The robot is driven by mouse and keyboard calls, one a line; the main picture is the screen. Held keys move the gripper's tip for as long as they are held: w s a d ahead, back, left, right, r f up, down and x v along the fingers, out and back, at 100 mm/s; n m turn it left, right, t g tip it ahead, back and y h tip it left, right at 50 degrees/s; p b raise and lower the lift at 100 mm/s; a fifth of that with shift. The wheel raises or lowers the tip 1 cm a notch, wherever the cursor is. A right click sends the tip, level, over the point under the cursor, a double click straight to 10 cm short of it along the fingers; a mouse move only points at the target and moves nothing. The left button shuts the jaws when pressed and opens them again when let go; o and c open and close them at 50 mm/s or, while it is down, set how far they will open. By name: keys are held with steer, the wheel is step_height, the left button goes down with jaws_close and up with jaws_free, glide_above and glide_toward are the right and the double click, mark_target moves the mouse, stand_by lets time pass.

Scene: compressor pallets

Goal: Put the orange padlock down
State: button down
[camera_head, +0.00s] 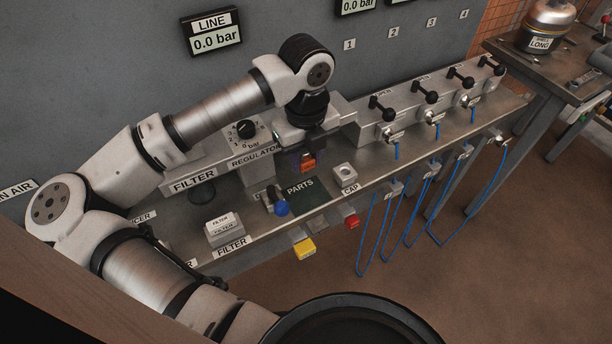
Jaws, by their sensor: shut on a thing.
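The orange padlock (308,163) hangs just under my gripper (305,152), in front of the regulator block. My gripper points down and is shut on the padlock; its fingers are small and dark, partly hidden by the wrist. The padlock's shackle is hard to make out. Below it on the bench lies a dark green mat marked PARTS (312,203). The padlock appears above the mat's back edge, and I cannot tell the exact height.
A blue-ended valve (281,207) stands at the mat's left. A grey CAP block (345,172) is at its right. A filter box (224,228) stands further left. Valves with black levers (425,93) line the bench's right, with blue cords (385,215) hanging over its front edge.

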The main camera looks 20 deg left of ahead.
mark_target(306, 154)
step_height(306, 154, down, 8)
steer(key=shift+r+p, duration=0.2)
steer(key=shift+p, duration=0.4)
steer(key=shift+f, duration=0.15)
steer(key=shift+f+b, duration=0.2)
steer(key=shift+b, duration=0.1)
steer(key=c, duration=1)
jaws_free()
steer(key=shift+r, duration=0.1)
step_height(306, 154, up, 12)
steer(key=shift+r+b, duration=0.15)
steer(key=shift+b, duration=0.6)
